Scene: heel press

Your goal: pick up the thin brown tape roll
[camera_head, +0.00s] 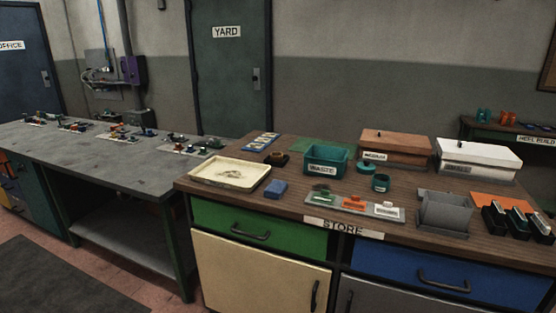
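A small dark brown round thing (277,158), which looks like the thin brown tape roll, lies on the brown wooden top of the store counter (300,190). It sits between the cream tray (262,181) and the teal waste bin (326,173), apart from both. It is small in the picture, so its exact shape is hard to tell. Neither of my grippers is in view.
A blue block (276,189) lies in front of the brown thing, and a blue strip with yellow pieces (262,141) behind it. Teal round items (381,183), lidded boxes (479,154) and a grey bin (444,212) stand to the right. A grey workbench (90,158) is at left.

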